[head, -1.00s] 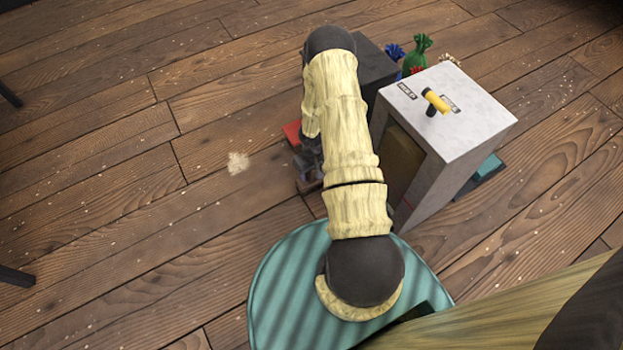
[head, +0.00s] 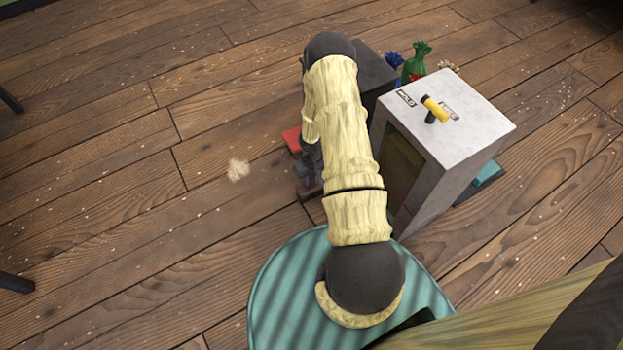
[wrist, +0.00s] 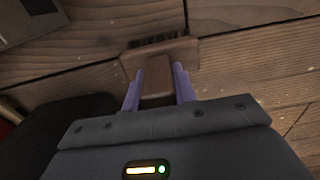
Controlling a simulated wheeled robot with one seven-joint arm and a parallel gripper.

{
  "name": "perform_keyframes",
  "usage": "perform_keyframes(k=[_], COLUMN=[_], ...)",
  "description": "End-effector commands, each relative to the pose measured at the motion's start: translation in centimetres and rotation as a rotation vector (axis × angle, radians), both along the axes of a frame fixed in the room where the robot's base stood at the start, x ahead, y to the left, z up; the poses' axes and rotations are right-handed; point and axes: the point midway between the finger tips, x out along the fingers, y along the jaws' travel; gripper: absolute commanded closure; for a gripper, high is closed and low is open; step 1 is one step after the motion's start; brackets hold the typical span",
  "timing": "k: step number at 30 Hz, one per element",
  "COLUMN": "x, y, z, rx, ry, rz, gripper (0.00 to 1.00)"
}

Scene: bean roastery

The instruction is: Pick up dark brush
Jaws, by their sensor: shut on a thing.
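The dark brush (wrist: 157,80) shows in the wrist view, with a brown wooden handle and a crosswise head with dark bristles at its far end. My gripper (wrist: 158,88) has its two purple fingers on either side of the brush handle and is shut on it. The plank floor lies beyond the brush; I cannot tell the gap between them.
A red thing (head: 292,139) lies left of my arm.

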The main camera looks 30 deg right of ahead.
Motion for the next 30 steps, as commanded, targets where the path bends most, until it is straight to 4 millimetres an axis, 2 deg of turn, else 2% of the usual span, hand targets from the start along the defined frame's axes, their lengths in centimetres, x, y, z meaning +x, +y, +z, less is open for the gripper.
perform_keyframes(k=[15, 20, 30], x=[0.1, 0.0, 0.0], y=[0.0, 0.0, 0.0], z=[8.6, 9.6, 9.6], rx=[0.000, 0.000, 0.000], ry=[-0.002, -0.001, -0.001], rz=[-0.001, -0.001, 0.000], gripper=[1.00, 1.00, 1.00])
